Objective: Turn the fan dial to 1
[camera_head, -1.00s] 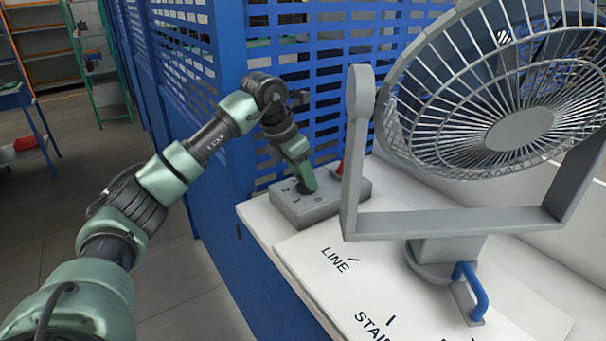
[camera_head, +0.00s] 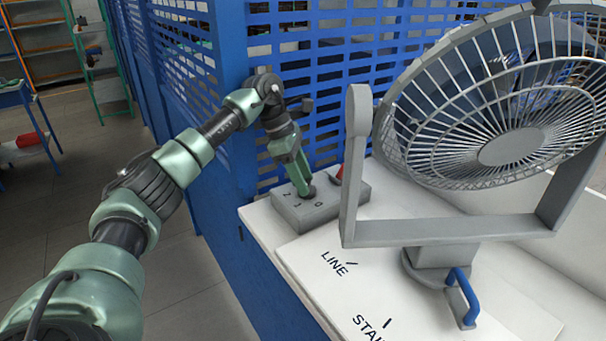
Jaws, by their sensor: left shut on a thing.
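The fan's grey control box (camera_head: 318,209) sits on the white table at its far left corner, with the marks 2, 1 and 0 on top. My left gripper (camera_head: 305,188) comes down onto the box from above and is shut on the dial (camera_head: 308,193). The dial is mostly hidden by the fingers, so I cannot tell which mark it points to. The large grey fan (camera_head: 510,148) stands in its U-shaped bracket to the right of the box. My right gripper does not show.
A white table (camera_head: 405,280) carries a board lettered LINE. A blue handle (camera_head: 464,292) is at the fan's foot. A blue slotted partition (camera_head: 226,120) rises close behind my left arm.

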